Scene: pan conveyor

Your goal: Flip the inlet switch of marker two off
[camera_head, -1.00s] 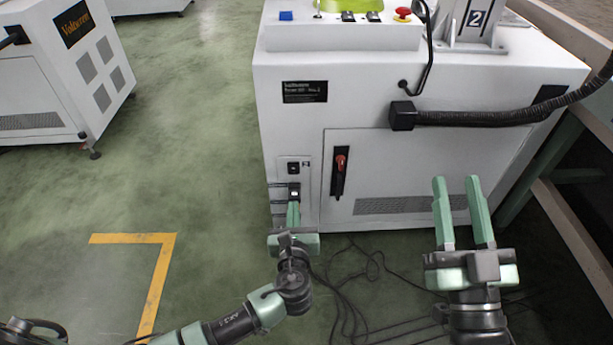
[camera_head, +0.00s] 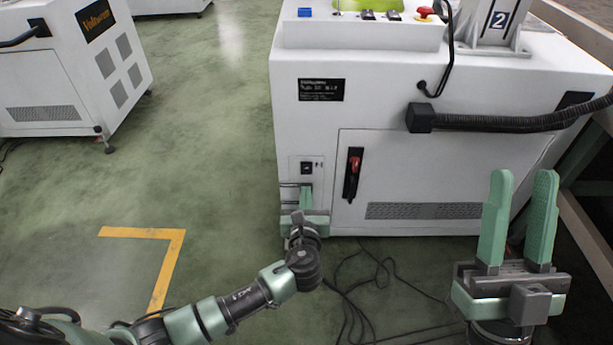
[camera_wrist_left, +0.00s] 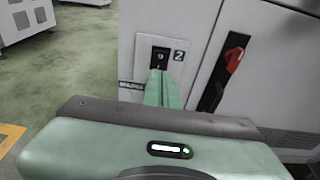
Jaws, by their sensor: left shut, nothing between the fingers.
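The white machine (camera_head: 470,170) carries the number two marker (camera_head: 499,19) on its top. A small black switch (camera_head: 307,168) sits on a pale plate low at the left of its front. The switch also shows in the left wrist view (camera_wrist_left: 160,58), beside a "2" label (camera_wrist_left: 179,55). I cannot tell its position. My left gripper (camera_head: 306,190) is shut and empty, its fingers pointing at the panel just below the switch; contact cannot be told. Its fingers (camera_wrist_left: 162,85) hide the panel area below. My right gripper (camera_head: 523,178) is open and empty, in front of the machine at the right.
A red-handled switch (camera_head: 353,171) is on the cabinet door right of the plate. A black hose (camera_head: 500,119) runs across the front. Dark cables (camera_head: 375,285) lie on the floor. Another white machine (camera_head: 60,80) stands at the left, with open green floor between.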

